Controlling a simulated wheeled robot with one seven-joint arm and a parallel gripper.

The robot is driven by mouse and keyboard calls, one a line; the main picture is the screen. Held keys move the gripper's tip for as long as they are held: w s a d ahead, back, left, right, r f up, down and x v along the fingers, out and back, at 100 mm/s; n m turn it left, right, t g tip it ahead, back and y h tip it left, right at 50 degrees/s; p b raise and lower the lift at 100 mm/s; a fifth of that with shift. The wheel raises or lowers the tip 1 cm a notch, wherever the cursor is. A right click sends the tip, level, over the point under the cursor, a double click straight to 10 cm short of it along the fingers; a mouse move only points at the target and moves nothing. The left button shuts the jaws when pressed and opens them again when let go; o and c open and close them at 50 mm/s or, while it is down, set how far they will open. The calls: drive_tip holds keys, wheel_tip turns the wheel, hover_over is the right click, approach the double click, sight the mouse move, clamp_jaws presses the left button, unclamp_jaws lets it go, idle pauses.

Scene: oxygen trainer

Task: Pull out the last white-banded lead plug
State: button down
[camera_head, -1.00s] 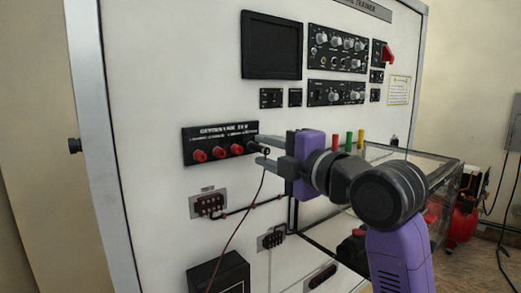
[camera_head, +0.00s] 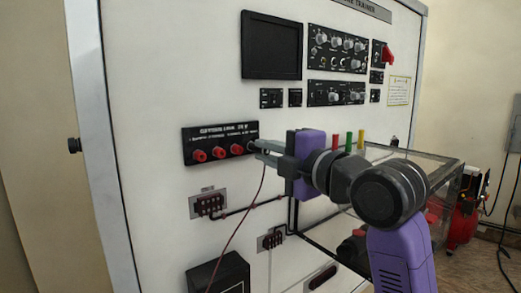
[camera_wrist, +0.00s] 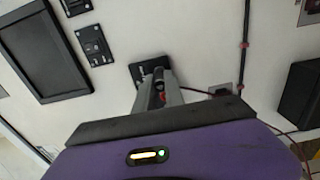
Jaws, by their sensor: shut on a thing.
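The black socket panel (camera_head: 190,150) is on the white trainer board, with several red sockets (camera_head: 219,152) in a row. My gripper (camera_head: 256,146) is at the right end of this row, its fingers close together on the lead plug at the rightmost socket. The fingers hide most of the plug, and I cannot make out its white band. A thin dark red lead (camera_head: 240,219) hangs down from the plug. In the wrist view, my gripper (camera_wrist: 159,88) frames a small red and dark part between its fingers, in front of the black panel (camera_wrist: 138,70).
A dark screen (camera_head: 272,46) and knob panels (camera_head: 338,48) are above. A lower connector block (camera_head: 208,204) and a black box (camera_head: 218,274) are below. Coloured posts (camera_head: 348,140) and a clear case (camera_head: 440,165) stand at the right.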

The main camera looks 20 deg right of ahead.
sight(268, 152)
drive_tip(key=shift+v, duration=2.55)
